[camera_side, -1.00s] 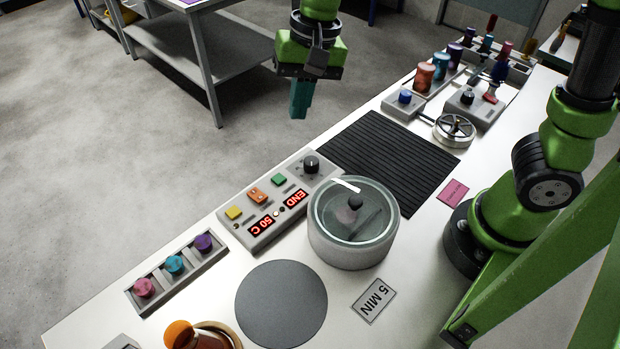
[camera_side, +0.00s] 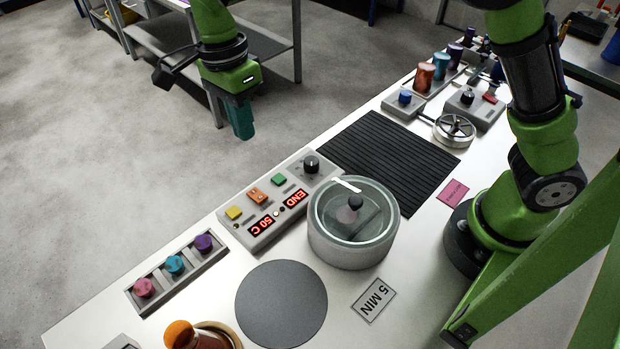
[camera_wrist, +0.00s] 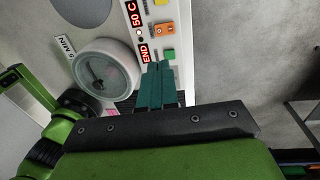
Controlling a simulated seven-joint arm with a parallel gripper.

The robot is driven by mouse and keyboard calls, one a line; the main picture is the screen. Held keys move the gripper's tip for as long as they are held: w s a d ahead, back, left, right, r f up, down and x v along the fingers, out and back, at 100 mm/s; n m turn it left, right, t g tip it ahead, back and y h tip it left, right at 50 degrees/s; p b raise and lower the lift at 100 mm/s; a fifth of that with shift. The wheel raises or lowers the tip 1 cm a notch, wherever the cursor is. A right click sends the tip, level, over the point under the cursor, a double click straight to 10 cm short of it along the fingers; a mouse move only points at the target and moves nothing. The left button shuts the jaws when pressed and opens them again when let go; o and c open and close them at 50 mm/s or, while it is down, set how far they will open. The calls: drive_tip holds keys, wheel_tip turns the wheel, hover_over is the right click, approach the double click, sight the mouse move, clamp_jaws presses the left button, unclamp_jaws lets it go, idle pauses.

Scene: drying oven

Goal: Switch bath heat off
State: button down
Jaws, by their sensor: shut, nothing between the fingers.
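The control panel (camera_side: 244,236) is a grey box with a yellow button (camera_side: 234,213), an orange rocker switch (camera_side: 257,195), a green button (camera_side: 279,179) and a black knob (camera_side: 311,164). Its red displays read "50 C" (camera_side: 261,226) and "END" (camera_side: 295,199). The round bath (camera_side: 350,252) with a glass lid stands beside the panel. My gripper (camera_side: 241,136) is shut and empty, with teal fingers pointing down, above and beyond the panel. In the wrist view the fingers (camera_wrist: 158,66) lie near the green button (camera_wrist: 145,57), and the orange switch (camera_wrist: 164,29) is ahead of them.
A grey disc (camera_side: 281,304) and a "5 MIN" card (camera_side: 374,300) lie in front. A rack (camera_side: 178,273) holds pink, teal and purple capped items. A black ribbed mat (camera_side: 387,160) lies right of the panel. The space around my gripper is free.

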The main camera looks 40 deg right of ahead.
sight(257, 190)
drive_tip(key=shift+f, duration=0.1)
drive_tip(key=f, duration=0.4)
drive_tip(key=s+f, duration=0.1)
drive_tip(key=f, duration=0.8)
drive_tip(key=shift+s+f, duration=0.35)
drive_tip(key=shift+s+f+t, duration=0.2)
drive_tip(key=shift+f+t, duration=0.3)
drive_tip(key=shift+t, duration=0.4)
drive_tip(key=shift+w, duration=0.15)
drive_tip(key=shift+w+d+r, duration=0.1)
drive_tip(key=shift+w+r, duration=0.05)
drive_tip(key=shift+w, duration=0.6)
drive_tip(key=shift+r, duration=0.1)
